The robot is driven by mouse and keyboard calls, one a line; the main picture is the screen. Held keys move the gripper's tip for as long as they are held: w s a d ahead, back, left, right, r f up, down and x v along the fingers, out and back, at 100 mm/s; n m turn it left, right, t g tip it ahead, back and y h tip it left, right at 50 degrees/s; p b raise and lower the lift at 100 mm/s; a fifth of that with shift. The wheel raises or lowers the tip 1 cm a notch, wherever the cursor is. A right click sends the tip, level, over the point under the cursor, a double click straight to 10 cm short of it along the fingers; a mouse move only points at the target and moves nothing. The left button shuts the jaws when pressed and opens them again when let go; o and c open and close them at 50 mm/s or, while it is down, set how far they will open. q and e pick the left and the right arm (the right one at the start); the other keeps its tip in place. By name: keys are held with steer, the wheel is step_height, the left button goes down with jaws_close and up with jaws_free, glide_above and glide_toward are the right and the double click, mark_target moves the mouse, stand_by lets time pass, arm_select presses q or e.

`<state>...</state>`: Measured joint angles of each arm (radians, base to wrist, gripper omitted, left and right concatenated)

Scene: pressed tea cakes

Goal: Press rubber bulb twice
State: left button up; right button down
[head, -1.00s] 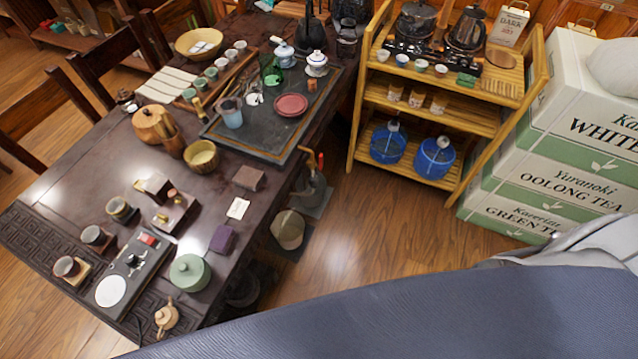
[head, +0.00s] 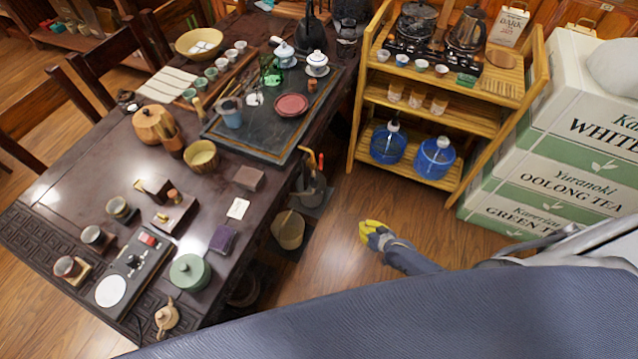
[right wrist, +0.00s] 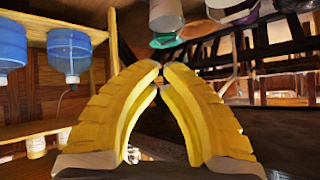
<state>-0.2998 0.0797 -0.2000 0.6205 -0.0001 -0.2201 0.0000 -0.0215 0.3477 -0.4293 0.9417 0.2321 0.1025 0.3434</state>
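I cannot make out a rubber bulb for certain in either view. My right gripper (head: 364,232) has yellow fingers and hangs over the wooden floor, right of the dark tea table (head: 75,185) and below the bamboo shelf, in the head view. In the right wrist view, the right gripper's (right wrist: 161,67) fingertips come together with nothing seen between them. It is apart from the table and shelf. My left gripper is not in view.
A bamboo shelf (head: 440,107) with blue bottles (head: 388,144) stands at the back. Stacked tea boxes (head: 560,150) stand at right. A beige bin (head: 288,230) sits beside the table. Floor around the gripper is clear.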

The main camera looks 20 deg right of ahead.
mark_target(316, 182)
steer(key=w+a+r+m+t+y, duration=0.1)
steer(key=w+r+m+t, duration=0.1)
steer(key=w+r+m, duration=0.2)
steer(key=w+a+r+m+t+y, duration=0.1)
steer(key=w+a+r+m+t, duration=0.1)
steer(key=r, duration=0.8)
steer(key=shift+w+a+r+m+t, duration=0.2)
steer(key=shift+w+m+t, duration=0.3)
steer(key=shift+w+m, duration=0.9)
steer(key=shift+a+f, duration=0.1)
steer(key=shift+a, duration=0.05)
steer(key=w+a, duration=0.5)
steer(key=a, duration=0.1)
steer(key=shift+w+a, duration=0.25)
steer(key=shift+w+a, duration=0.7)
steer(key=shift+a, duration=0.25)
stand_by(1.6)
steer(key=shift+s+d, duration=0.1)
steer(key=shift+d, duration=0.05)
steer(key=shift+s+d, duration=0.6)
steer(key=shift+d, duration=0.2)
steer(key=shift+s+d, duration=0.1)
